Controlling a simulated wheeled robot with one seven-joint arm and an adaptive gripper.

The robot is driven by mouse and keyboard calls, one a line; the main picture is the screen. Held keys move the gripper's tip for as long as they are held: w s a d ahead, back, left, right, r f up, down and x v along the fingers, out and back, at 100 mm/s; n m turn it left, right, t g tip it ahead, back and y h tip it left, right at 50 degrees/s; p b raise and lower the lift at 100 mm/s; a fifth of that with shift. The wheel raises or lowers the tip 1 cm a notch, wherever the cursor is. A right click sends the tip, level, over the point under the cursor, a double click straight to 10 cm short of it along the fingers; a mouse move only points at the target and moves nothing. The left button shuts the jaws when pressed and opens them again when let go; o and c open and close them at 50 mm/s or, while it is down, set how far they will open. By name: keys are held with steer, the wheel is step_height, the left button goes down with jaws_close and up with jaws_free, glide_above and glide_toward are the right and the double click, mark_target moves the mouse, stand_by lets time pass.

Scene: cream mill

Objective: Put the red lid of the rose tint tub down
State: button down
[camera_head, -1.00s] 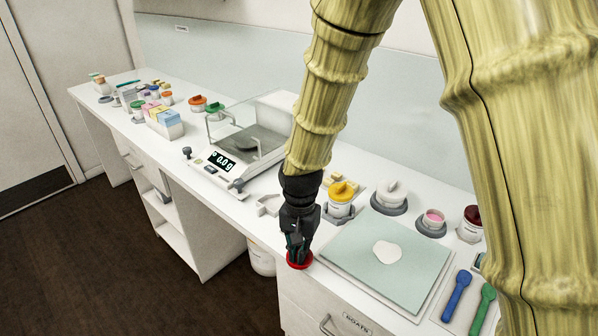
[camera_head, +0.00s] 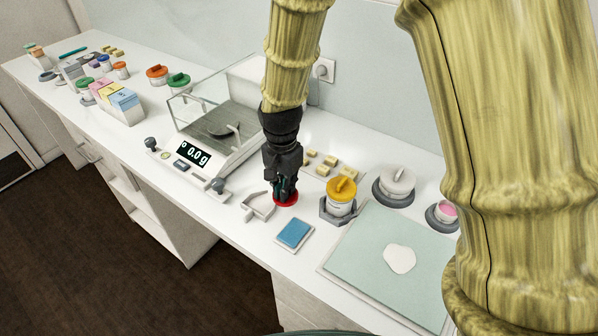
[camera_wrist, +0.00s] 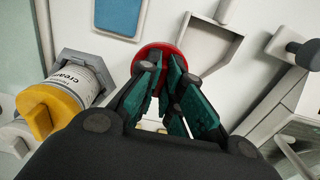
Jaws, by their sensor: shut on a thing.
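My gripper (camera_head: 286,190) is shut on the red lid (camera_head: 285,199), low over the white bench between the white scoop tray and the yellow-lidded jar. In the wrist view the green finger pads (camera_wrist: 172,95) close on the lid (camera_wrist: 158,52), whose rim shows beyond them. I cannot tell whether the lid touches the bench. An open tub with pink contents (camera_head: 443,214), likely the rose tint tub, stands in a grey holder at the right, partly hidden by my arm.
A yellow-lidded jar (camera_head: 341,194) stands close to the right of my gripper, a white scoop-shaped tray (camera_head: 259,206) to the left. A blue pad (camera_head: 294,233) lies in front. The balance (camera_head: 190,160) is further left, a pale green mat (camera_head: 365,265) at right.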

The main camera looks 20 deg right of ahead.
steer(key=p, duration=0.3)
glide_above(299, 186)
steer(key=shift+w+f, duration=0.1)
steer(key=shift+f, duration=0.45)
steer(key=shift+s+f, duration=0.2)
steer(key=shift+f, duration=0.25)
steer(key=shift+w+f+p, duration=0.1)
steer(key=shift+f+p, duration=0.5)
steer(key=shift+f, duration=0.6)
steer(key=shift+f, duration=0.2)
steer(key=c, duration=1.6)
jaws_free()
steer(key=shift+w+r, duration=0.1)
steer(key=shift+r, duration=0.5)
step_height(299, 186, up, 11)
steer(key=b, duration=0.3)
steer(key=shift+b, duration=0.4)
